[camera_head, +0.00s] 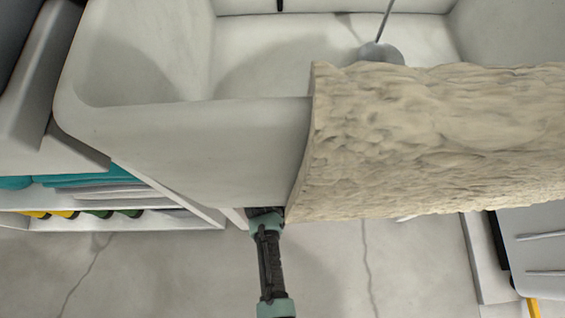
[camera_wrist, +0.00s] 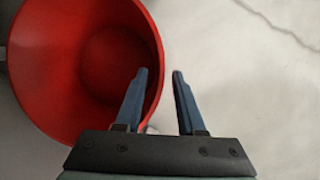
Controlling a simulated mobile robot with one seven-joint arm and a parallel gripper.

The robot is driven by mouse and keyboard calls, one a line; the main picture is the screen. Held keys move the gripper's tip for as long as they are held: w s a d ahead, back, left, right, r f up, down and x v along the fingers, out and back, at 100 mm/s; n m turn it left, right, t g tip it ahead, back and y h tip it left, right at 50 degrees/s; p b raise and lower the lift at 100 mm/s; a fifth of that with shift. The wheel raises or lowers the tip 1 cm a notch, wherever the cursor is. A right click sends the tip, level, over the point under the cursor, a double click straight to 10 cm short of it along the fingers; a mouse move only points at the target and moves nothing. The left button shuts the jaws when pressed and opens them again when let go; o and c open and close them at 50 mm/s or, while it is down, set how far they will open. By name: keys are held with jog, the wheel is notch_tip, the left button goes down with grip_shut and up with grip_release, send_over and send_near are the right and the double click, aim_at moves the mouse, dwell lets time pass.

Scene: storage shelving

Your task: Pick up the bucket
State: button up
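The bucket (camera_wrist: 95,65) is red, round and looks empty. It shows in the wrist view at the upper left, seen from above into its open mouth, and the frame cuts off part of it. My gripper (camera_wrist: 160,75) is open, with the bucket's right rim lying between its two fingers in the picture. The left finger overlaps the inside of the bucket and the right finger is outside it. I cannot tell whether either finger touches the wall. In the head view the bucket and my gripper are hidden, and only part of my arm shows below the sink.
A white sink (camera_head: 190,135) with a beige towel (camera_head: 430,135) over its front edge fills the head view. Its drain (camera_head: 380,52) shows. Shelves (camera_head: 190,215) with teal and yellow items stand at left. A grey appliance-like object (camera_head: 535,245) is at right. The floor (camera_head: 160,275) between is clear.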

jog(key=shift+w+b+x, duration=0.25)
jog(key=shift+b+x, duration=1.15)
jog(key=shift+x, duration=0.05)
jog(key=shift+w+b+x, duration=0.2)
jog(key=shift+b+x, duration=1.15)
jog(key=shift+x, duration=0.05)
jog(key=shift+r, duration=0.25)
grip_shut()
